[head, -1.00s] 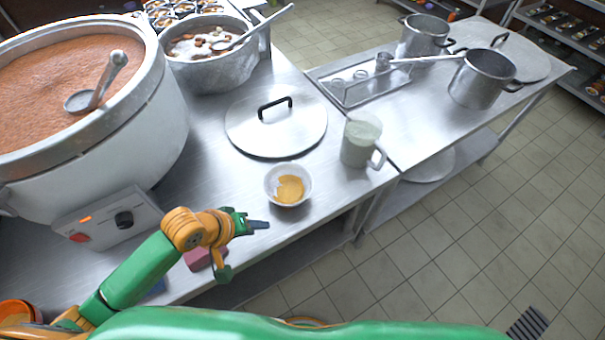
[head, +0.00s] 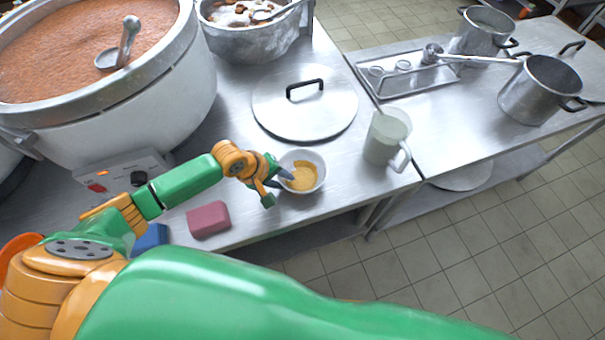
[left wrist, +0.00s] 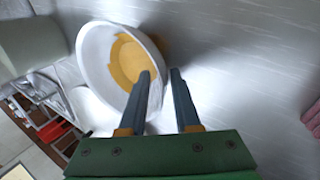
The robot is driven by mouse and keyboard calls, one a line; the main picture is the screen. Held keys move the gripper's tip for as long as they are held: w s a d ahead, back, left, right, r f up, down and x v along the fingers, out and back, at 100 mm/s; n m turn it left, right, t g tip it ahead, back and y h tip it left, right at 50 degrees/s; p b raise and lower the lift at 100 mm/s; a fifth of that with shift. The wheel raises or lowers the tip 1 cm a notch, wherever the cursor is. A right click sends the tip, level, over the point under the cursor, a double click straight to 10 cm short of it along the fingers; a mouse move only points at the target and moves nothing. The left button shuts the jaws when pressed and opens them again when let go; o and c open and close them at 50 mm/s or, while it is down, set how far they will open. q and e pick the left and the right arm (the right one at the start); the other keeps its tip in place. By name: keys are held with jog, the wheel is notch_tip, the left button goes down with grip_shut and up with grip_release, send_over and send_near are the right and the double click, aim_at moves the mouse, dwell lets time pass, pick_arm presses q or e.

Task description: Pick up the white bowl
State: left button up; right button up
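The white bowl (head: 314,167) stands upright on the steel counter, with something yellow-orange inside. My left gripper (head: 279,186) is at the bowl's near-left side in the head view. In the left wrist view the bowl (left wrist: 92,58) is beside the fingers of my left gripper (left wrist: 161,73). The fingers are apart. One finger overlaps the bowl's rim and inside; the other is outside it over bare counter. Whether either finger touches the bowl I cannot tell. My right gripper is out of view.
A red block (head: 208,219) and a blue block (head: 150,238) lie near the front edge. A big pot (head: 150,112) fills the left.

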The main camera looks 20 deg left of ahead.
pick_arm(q)
jog(key=shift+s+a, duration=0.1)
jog(key=shift+a, duration=0.05)
grip_shut()
dwell(1.0)
